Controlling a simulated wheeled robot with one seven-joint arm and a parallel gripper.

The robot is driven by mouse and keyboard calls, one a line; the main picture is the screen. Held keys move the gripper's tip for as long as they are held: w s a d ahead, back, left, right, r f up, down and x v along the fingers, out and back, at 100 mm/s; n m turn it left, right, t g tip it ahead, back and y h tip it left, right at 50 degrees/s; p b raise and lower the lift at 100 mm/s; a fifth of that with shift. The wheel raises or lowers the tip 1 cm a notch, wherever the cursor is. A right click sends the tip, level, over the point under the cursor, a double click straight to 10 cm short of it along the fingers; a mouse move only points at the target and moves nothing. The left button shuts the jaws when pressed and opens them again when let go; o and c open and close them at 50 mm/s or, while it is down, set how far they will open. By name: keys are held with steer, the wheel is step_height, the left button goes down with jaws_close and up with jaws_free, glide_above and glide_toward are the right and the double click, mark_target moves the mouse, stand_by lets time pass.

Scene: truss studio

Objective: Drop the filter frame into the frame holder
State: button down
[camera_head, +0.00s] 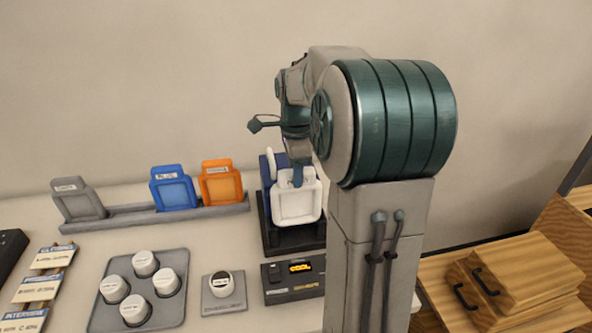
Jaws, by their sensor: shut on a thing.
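A white filter frame (296,206) stands upright at the black frame holder (284,243), right of the middle. My gripper (298,178) points down at the frame's top and is shut on it. The frame is in front of a dark blue and white upright part (267,173) of the holder. I cannot tell whether the frame's lower edge is inside the holder or just above it. My arm hides part of the holder's right side.
A grey rack (130,221) at the left holds grey (78,200), blue (174,188) and orange (221,182) frames. Wooden drawers (520,280) stand at right.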

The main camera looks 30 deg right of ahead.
steer(key=shift+f+b, duration=1.6)
steer(key=shift+f, duration=0.8)
steer(key=c, duration=1)
jaws_free()
step_height(320, 180, up, 14)
steer(key=shift+f, duration=0.1)
steer(key=shift+a, duration=0.1)
